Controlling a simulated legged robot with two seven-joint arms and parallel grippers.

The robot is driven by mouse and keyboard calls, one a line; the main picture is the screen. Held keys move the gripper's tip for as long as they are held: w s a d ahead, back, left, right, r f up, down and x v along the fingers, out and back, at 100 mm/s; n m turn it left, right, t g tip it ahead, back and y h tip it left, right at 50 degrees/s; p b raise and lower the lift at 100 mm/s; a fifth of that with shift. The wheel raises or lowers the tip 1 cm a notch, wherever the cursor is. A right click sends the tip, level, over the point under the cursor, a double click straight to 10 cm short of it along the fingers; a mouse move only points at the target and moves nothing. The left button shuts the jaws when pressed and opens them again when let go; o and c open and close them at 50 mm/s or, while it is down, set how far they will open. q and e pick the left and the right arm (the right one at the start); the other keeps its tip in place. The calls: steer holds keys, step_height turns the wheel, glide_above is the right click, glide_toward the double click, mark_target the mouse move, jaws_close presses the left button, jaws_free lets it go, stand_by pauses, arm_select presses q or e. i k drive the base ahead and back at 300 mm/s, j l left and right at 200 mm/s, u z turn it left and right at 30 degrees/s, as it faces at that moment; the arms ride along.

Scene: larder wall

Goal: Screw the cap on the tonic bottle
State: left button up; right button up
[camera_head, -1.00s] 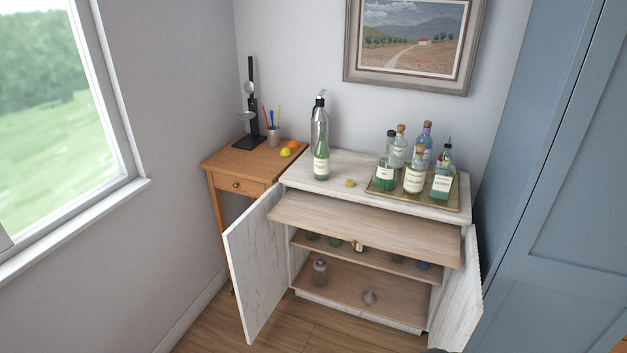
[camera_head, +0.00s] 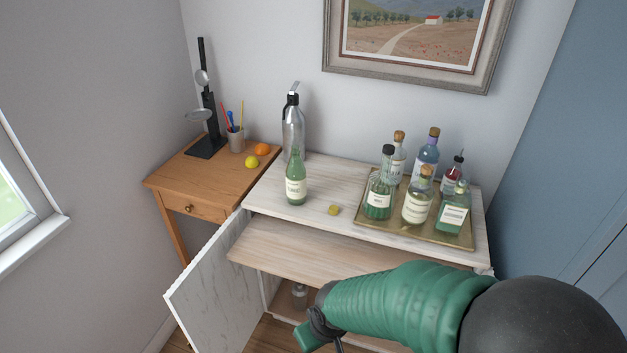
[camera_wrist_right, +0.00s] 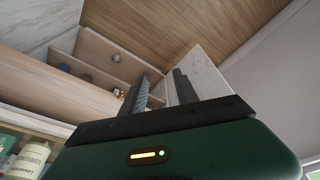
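A green glass bottle with a pale label (camera_head: 296,187), likely the tonic bottle, stands upright on the left part of the white cabinet top. Its neck shows no clear cap. A small yellow cap-like piece (camera_head: 333,210) lies on the cabinet top, right of the bottle and apart from it. My right arm reaches in from the lower right in the head view, below and in front of the cabinet top; its fingers are not clear there. In the right wrist view my right gripper (camera_wrist_right: 160,90) is open, its two dark fingers apart with nothing between them. My left gripper is not in view.
A brass tray (camera_head: 366,208) with several bottles stands on the right of the cabinet top. A steel siphon (camera_head: 293,132) stands behind the green bottle. A pull-out wooden shelf (camera_head: 285,250) juts below the top. The left cabinet door (camera_head: 215,295) hangs open.

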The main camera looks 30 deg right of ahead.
mark_target(296, 170)
steer(key=i+l, duration=0.7)
steer(key=l, duration=0.1)
